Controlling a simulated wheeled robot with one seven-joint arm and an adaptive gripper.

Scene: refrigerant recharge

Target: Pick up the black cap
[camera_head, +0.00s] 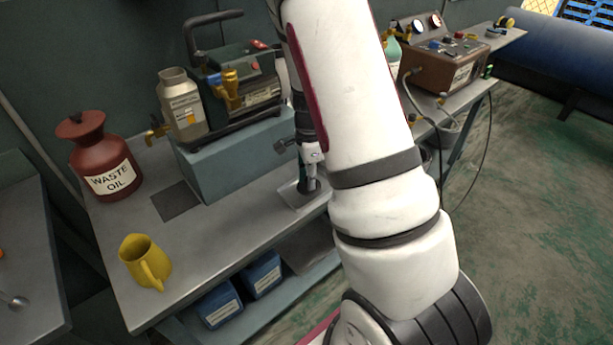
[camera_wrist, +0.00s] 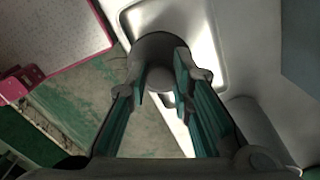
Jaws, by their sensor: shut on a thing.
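In the wrist view, the black cap (camera_wrist: 158,46) shows as a dark grey round piece with a paler round middle. It sits between and just beyond the tips of my gripper (camera_wrist: 163,78). The fingers have teal inner faces and are closed on its sides. In the head view, my gripper (camera_head: 308,182) points down over a small metal tray (camera_head: 293,199) at the bench's right edge. My arm and fingers hide the cap there. I cannot tell whether the cap touches the tray.
On the bench (camera_head: 225,230) stand a yellow jug (camera_head: 143,262), a red waste oil can (camera_head: 103,163) and a blue-grey block (camera_head: 235,155) bearing a pump (camera_head: 245,85) and a grey bottle (camera_head: 181,105). A gauge box (camera_head: 445,55) stands behind my arm. The bench's front middle is clear.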

